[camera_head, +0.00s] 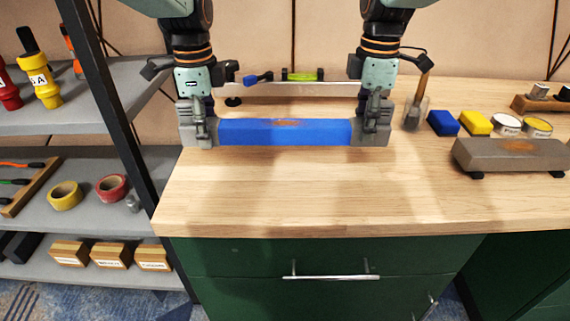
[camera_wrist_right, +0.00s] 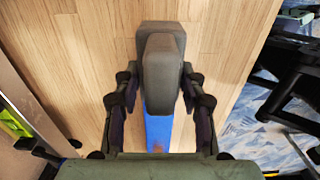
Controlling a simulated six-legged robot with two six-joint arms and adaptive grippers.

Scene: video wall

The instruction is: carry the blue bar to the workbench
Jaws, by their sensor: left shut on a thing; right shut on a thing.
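The blue bar (camera_head: 285,132) has grey end blocks and lies level over the left part of the wooden workbench (camera_head: 300,195). My left gripper (camera_head: 200,128) is shut on its left end. My right gripper (camera_head: 373,125) is shut on its right end. In the right wrist view the blue bar (camera_wrist_right: 158,130) runs down between the fingers of my right gripper (camera_wrist_right: 158,95), and its grey end block sticks out past them. I cannot tell whether the bar touches the bench top.
A grey block on dark feet (camera_head: 510,154) stands on the bench at the right. Behind it are a blue block (camera_head: 443,122), a yellow block (camera_head: 475,123) and two round tins. A shelf rack (camera_head: 110,100) stands close at the left. The front of the bench top is clear.

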